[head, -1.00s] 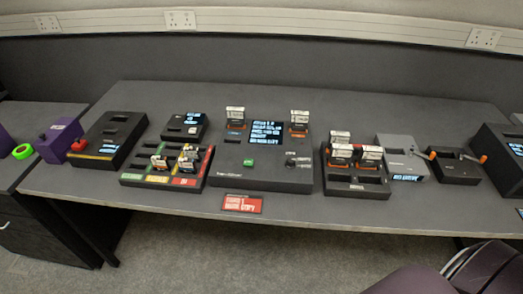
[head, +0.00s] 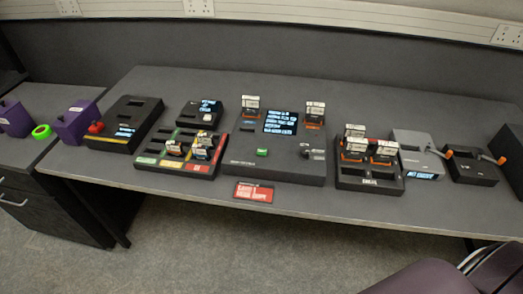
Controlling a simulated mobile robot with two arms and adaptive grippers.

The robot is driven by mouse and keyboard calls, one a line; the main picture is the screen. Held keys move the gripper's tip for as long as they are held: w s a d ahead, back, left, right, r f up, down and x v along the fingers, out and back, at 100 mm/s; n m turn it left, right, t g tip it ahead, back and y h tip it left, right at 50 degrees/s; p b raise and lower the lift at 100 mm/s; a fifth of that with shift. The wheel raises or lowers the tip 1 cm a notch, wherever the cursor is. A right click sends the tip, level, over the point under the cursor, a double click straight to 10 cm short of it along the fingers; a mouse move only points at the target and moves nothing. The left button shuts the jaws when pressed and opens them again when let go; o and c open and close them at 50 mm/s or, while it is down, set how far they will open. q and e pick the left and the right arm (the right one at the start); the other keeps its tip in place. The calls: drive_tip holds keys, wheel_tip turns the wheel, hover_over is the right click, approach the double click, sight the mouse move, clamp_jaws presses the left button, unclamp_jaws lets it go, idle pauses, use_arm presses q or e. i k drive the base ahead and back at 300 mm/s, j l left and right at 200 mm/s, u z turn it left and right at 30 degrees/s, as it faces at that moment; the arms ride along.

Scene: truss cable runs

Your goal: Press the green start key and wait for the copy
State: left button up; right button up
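The green start key (head: 262,152) is a small green button on the front left of the dark copier unit (head: 240,164) in the middle of the table. The unit's lit screen (head: 281,122) shows several lines of text too small to read. One cartridge with a pale label (head: 250,103) stands upright at the unit's back left, and another (head: 315,110) at its back right. Neither of my grippers shows in the head view, and nothing touches the green key.
A sorting tray (head: 150,153) with green, yellow and red labels holds a few cartridges, left of the unit. A rack (head: 369,183) with several cartridges stands right. A red sign (head: 253,192) lies at the table's front edge. Purple chairs (head: 497,272) stand front right.

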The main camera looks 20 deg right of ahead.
sight(260, 151)
drive_tip(key=i+j, duration=0.2)
drive_tip(key=i, duration=0.2)
drive_tip(key=i+j, duration=0.2)
drive_tip(key=i, duration=0.2)
drive_tip(key=i+j, duration=0.15)
drive_tip(key=i, duration=0.3)
drive_tip(key=z, duration=1.65)
